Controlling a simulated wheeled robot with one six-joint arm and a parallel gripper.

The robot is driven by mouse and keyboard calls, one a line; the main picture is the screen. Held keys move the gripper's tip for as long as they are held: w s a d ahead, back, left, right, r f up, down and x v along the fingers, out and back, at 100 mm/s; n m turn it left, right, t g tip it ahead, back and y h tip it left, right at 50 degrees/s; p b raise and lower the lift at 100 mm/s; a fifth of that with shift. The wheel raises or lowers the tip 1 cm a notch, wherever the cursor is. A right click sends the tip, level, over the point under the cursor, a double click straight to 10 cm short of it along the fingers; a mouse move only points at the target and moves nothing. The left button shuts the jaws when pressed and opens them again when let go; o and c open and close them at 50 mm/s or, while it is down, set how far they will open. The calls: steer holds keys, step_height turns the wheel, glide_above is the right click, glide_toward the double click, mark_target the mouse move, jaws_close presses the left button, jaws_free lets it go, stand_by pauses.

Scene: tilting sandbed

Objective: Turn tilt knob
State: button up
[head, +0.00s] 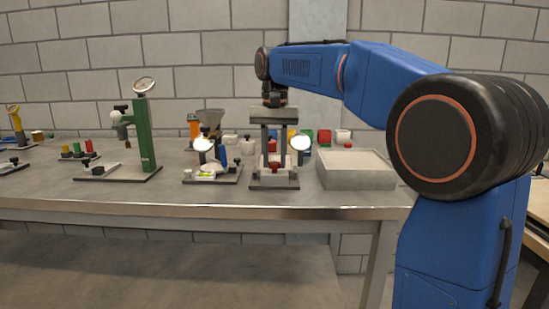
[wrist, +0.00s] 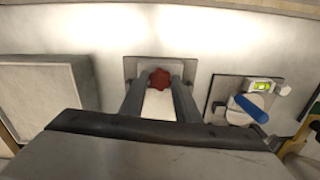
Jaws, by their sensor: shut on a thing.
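A red lobed knob (wrist: 159,78) stands on a small grey base plate (wrist: 130,68) in the wrist view, and it also shows low between the fingers in the head view (head: 275,167). My gripper (wrist: 160,80) reaches down from above with one dark finger on each side of the knob. The fingers are shut on the knob. In the head view my gripper (head: 274,170) points straight down over the same plate. A pale piece lies between the fingers in the wrist view. The finger contact itself is small and hard to see.
A shallow grey tray (head: 355,181) stands right of the gripper. To the left is a device with a green level vial (head: 207,176) and a blue handle (wrist: 252,109). Farther left stands a green column (head: 145,135). Small coloured blocks (head: 324,136) lie behind. The bench's front strip is clear.

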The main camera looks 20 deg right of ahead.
steer(key=m, duration=0.4)
steer(key=shift+m, duration=0.3)
steer(key=m, duration=0.4)
steer(key=shift+m, duration=0.3)
steer(key=o, duration=1)
steer(key=shift+o, duration=0.2)
steer(key=shift+r, duration=0.15)
